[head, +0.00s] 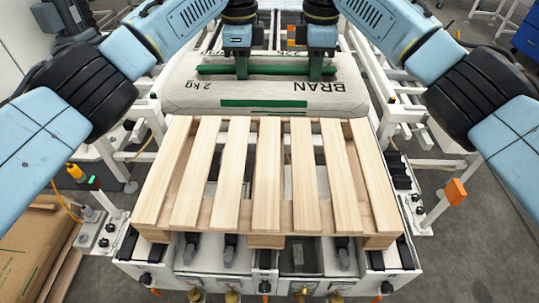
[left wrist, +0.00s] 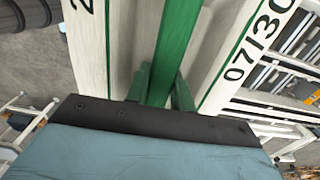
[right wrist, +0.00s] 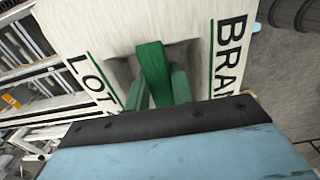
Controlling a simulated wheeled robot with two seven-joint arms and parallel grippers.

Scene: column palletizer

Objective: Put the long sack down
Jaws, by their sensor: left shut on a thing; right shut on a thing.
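The long sack (head: 265,90) is pale with green stripes and the print BRAN and 2 kg. It lies level and crosswise at the far end of the wooden pallet (head: 267,170); whether it touches anything below is hidden. A green strip runs along its top. My left gripper (head: 242,74) is shut on the strip left of the middle, and my right gripper (head: 315,76) is shut on it right of the middle. The sack also shows close up in the left wrist view (left wrist: 222,50) and in the right wrist view (right wrist: 190,60).
The pallet's slats are bare in front of the sack. The pallet rests on a white conveyor frame (head: 265,270). An orange sensor (head: 456,191) stands at the right and a yellow one (head: 75,172) at the left. A cardboard box (head: 35,250) is at the lower left.

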